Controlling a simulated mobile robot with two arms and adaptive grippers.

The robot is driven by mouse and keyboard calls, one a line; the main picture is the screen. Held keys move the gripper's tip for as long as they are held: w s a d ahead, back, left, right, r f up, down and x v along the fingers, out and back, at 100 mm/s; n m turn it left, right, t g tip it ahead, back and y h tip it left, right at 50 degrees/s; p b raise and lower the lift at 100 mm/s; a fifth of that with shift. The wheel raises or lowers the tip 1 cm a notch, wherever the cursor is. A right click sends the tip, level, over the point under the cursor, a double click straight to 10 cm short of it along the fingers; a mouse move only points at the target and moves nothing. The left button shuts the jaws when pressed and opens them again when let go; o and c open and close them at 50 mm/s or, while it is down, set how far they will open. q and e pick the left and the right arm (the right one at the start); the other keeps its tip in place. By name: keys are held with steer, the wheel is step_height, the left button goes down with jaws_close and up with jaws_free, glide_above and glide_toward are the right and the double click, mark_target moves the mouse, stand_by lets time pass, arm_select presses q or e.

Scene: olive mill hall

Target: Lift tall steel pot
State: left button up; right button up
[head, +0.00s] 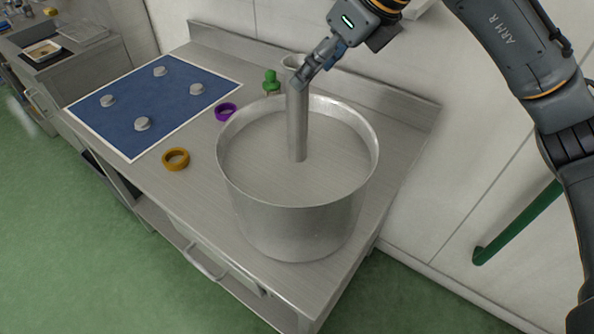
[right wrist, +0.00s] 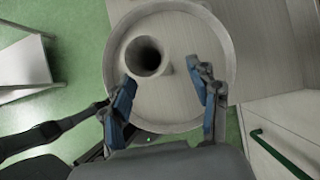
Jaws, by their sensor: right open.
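A large wide steel pot (head: 290,232) stands on the steel table, its top open; its round rim also shows in the right wrist view (right wrist: 231,58). A narrow steel tube (head: 298,130) stands upright inside it. In the right wrist view its dark round mouth (right wrist: 145,56) lies just past my fingertips. My right gripper (head: 302,80) is above the pot, beside the tube's upper end and partly covering it. In the right wrist view the fingers (right wrist: 168,88) are spread with nothing between them. Whether a finger touches the tube is unclear. My left gripper is not seen.
On the steel table (head: 190,205), a purple ring (head: 226,112), an orange ring (head: 175,159) and a green object (head: 270,82) are near the pot. A blue mat (head: 150,104) with several grey knobs lies left. A wall stands behind; a green handle (head: 518,222) is at right.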

steer(key=p+x, duration=0.1)
steer(key=x, duration=0.2)
steer(key=p+x, duration=0.1)
steer(key=x, duration=0.1)
steer(key=shift+s+a+f+p, duration=0.2)
steer(key=shift+a+f+p, duration=0.1)
steer(key=shift+a, duration=0.2)
steer(key=shift+r, duration=0.1)
jaws_close()
steer(key=shift+r, duration=0.15)
